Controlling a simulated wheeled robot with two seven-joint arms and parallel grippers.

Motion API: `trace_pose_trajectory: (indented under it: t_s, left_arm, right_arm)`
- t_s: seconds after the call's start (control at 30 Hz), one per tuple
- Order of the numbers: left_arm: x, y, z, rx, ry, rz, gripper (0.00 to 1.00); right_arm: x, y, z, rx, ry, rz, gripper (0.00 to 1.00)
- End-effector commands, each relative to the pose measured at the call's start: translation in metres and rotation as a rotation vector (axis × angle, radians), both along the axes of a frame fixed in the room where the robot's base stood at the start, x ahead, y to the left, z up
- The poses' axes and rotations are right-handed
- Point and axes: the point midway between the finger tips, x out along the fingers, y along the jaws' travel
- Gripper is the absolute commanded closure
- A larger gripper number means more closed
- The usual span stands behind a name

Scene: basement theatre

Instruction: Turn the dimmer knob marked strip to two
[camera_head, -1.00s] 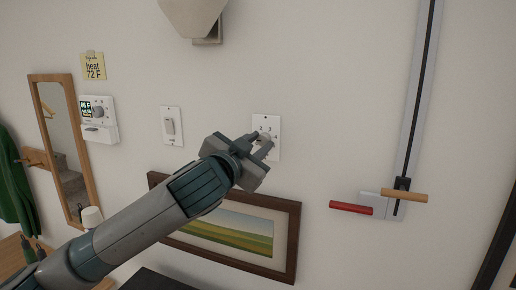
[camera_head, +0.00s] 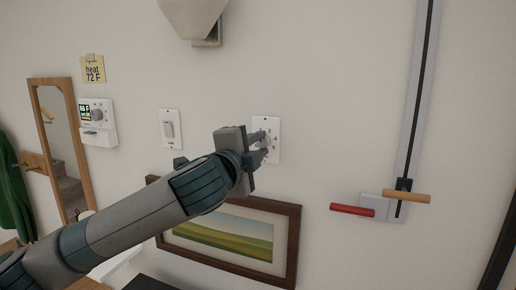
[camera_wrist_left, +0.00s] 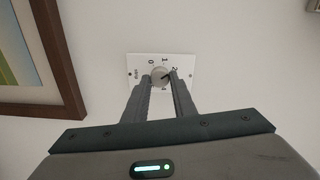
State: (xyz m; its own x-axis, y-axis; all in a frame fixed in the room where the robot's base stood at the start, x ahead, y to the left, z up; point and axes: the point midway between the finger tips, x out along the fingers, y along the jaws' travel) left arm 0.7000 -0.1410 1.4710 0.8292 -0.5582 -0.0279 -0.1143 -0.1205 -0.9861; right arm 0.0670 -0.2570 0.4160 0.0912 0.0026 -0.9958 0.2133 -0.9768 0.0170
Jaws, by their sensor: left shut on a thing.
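The dimmer is a white wall plate (camera_head: 274,123) with a round pale knob, right of the light switch in the head view. In the left wrist view the plate (camera_wrist_left: 186,62) carries a small word, seemingly "strip", at its left side, and numbers around the knob (camera_wrist_left: 160,73). A dark pointer line on the knob points roughly toward the 2. My left gripper (camera_head: 264,145) is shut on the knob, one finger on each side. My right gripper is not in view.
A framed landscape picture (camera_head: 293,240) hangs just below my left gripper. A light switch (camera_head: 170,129) and a thermostat (camera_head: 97,111) are to the left. A vertical rail with a red handle (camera_head: 352,210) and a wooden handle (camera_head: 406,197) stands to the right. Bare wall lies between.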

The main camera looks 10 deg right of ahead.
Motion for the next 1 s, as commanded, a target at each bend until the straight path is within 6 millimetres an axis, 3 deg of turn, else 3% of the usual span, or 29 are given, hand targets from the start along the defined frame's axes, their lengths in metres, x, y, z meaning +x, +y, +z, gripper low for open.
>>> trace_pose_trajectory:
  t_s: [0.3,0.83,0.87,0.9,1.0]
  left_arm:
    - [-0.0004,-0.0006,-0.0002,0.128,-0.087,-0.001,0.98]
    - [-0.0006,-0.0008,-0.0007,0.153,-0.102,-0.002,0.98]
    - [-0.0006,-0.0008,-0.0007,0.153,-0.102,-0.002,0.69]
    - [-0.0006,-0.0008,-0.0007,0.153,-0.102,-0.002,0.59]
    - [-0.0005,-0.0008,-0.0007,0.152,-0.102,-0.001,0.57]
  right_arm:
    - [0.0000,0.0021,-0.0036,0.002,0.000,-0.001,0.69]
    - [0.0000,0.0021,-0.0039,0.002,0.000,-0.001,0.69]
    - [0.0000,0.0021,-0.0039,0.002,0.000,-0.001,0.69]
    - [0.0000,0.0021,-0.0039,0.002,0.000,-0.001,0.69]
    - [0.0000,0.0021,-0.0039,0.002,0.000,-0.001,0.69]
